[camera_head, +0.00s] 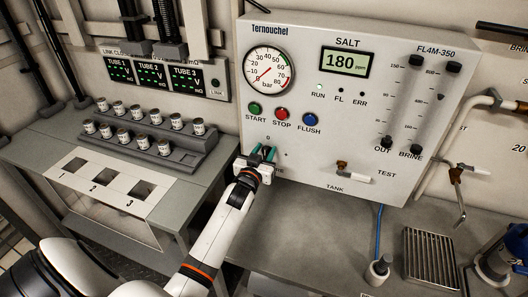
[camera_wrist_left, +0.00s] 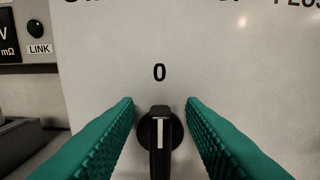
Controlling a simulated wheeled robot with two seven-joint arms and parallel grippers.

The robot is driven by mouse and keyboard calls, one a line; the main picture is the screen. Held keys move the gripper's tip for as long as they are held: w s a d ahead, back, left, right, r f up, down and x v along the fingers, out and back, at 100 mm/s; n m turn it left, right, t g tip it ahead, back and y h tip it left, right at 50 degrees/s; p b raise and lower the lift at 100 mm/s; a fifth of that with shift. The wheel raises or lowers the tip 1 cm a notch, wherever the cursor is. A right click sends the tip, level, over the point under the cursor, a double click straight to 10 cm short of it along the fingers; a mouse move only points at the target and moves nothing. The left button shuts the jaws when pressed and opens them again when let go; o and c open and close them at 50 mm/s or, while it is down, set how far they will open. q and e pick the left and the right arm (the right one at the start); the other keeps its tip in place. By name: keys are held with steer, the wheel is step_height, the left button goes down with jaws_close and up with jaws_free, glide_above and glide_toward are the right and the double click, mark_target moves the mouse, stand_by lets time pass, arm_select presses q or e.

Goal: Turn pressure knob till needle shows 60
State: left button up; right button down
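The black pressure knob (camera_wrist_left: 160,140) shows in the left wrist view, on the pale panel below a printed 0. Its white mark points straight up at the 0. My left gripper (camera_wrist_left: 160,125) has its two green fingers on either side of the knob, apart from it, with a gap each side. My right gripper is not in view.
START (camera_head: 254,107), STOP (camera_head: 282,113) and FLUSH (camera_head: 310,120) buttons sit just above my left gripper. The SALT display (camera_head: 345,62) reads 180. A small valve (camera_head: 342,166) is to the right. A rack of tubes (camera_head: 150,140) stands on the left bench.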

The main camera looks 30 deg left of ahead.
arm_select(q)
jaws_close()
